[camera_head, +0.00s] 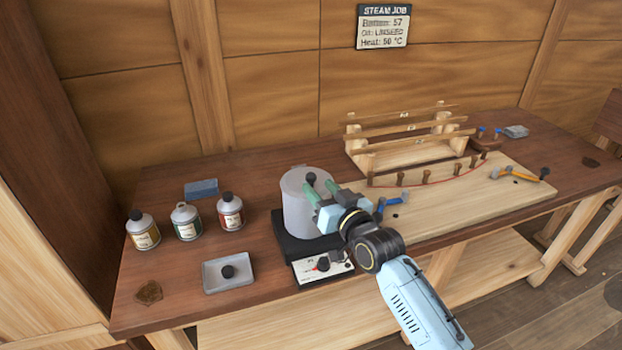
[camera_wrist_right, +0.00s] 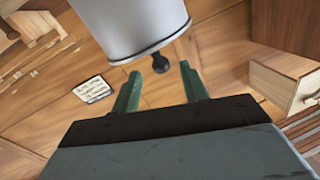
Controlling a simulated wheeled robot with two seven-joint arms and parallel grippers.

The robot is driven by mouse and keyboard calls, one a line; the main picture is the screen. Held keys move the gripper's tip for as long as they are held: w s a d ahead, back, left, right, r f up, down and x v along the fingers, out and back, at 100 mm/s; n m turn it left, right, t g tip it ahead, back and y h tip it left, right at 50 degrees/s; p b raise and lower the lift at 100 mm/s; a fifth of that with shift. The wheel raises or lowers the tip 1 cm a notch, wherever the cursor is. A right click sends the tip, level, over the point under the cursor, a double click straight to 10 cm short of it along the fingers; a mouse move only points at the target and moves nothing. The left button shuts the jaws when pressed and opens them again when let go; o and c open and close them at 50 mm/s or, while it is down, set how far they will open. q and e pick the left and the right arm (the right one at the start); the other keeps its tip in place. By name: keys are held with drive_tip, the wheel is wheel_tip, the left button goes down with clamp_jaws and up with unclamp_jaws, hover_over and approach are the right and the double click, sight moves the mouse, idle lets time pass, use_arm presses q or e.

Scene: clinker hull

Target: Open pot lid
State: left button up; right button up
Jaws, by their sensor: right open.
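A grey pot (camera_head: 303,212) stands on a dark hot plate in the head view, with its lid on top and a round black knob (camera_head: 311,178) on the lid. My right gripper (camera_head: 320,193) has green fingers and is at the near right of the pot top, pointing at the knob. In the right wrist view the pot (camera_wrist_right: 130,22) appears upside down at the top. Its knob (camera_wrist_right: 160,63) shows in the gap between the two fingertips (camera_wrist_right: 160,70), which are open and hold nothing. I cannot tell whether the fingers touch the knob. My left gripper is not in view.
The hot plate (camera_head: 294,248) has a control panel (camera_head: 309,270) in front. Several bottles (camera_head: 187,222), a blue block (camera_head: 201,188) and a grey tray (camera_head: 212,288) stand left of the pot. A wooden board (camera_head: 470,215) with tools and a plank rack (camera_head: 376,158) lie right.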

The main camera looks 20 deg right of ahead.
sight(314, 182)
drive_tip(key=shift+x, duration=2.45)
drive_tip(key=shift+c, duration=0.3)
clamp_jaws()
